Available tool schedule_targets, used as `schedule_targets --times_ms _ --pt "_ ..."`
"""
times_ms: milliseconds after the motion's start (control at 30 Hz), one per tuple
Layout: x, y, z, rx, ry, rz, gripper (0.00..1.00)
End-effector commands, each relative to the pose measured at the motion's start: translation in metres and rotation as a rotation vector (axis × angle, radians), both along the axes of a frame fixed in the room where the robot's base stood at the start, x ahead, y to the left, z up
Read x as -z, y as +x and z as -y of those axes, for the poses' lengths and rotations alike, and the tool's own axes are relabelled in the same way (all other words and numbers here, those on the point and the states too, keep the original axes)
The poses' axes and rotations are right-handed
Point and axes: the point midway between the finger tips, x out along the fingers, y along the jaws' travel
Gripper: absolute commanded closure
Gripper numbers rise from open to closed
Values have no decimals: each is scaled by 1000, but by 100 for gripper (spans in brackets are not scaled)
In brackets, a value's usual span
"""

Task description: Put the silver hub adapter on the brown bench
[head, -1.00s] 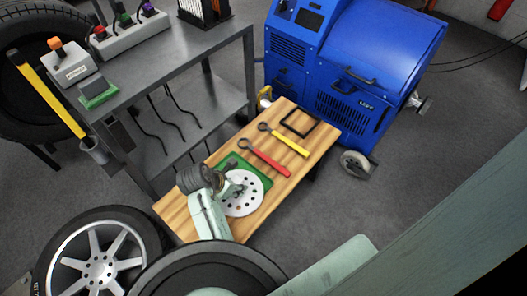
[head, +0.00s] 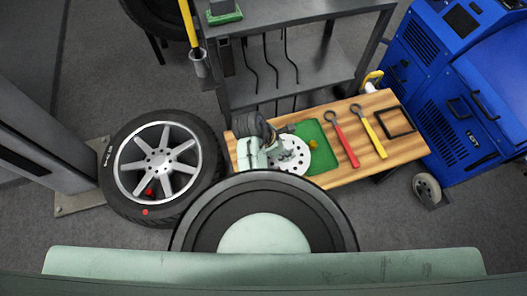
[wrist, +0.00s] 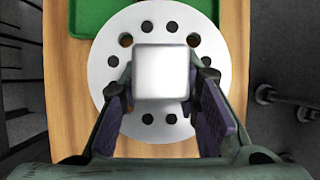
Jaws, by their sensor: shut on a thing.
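The silver hub adapter (head: 291,157) is a pale round disc with a ring of holes and a square block at its middle. In the wrist view, the adapter (wrist: 202,131) fills the middle. My gripper (wrist: 162,82) is shut on its block, one finger on each side. In the head view, my gripper (head: 284,137) is partly hidden by my wrist. The adapter is over the left part of the brown bench (head: 352,173), beside the green tray (head: 322,160) and overlapping its edge in the pictures. I cannot tell whether it touches the bench.
A red wrench (head: 345,142) and a yellow wrench (head: 371,132) lie right of the tray, then a black frame (head: 396,121). A small yellow thing (head: 313,144) is on the tray.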

Motion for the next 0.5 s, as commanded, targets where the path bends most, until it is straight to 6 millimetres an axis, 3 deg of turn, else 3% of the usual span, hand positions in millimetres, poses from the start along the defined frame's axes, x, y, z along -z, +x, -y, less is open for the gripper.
schedule_targets --times_ms 200,500 --pt "0 3 -44 -4 -1 5 100" --pt "4 3 -65 0 -1 4 100"
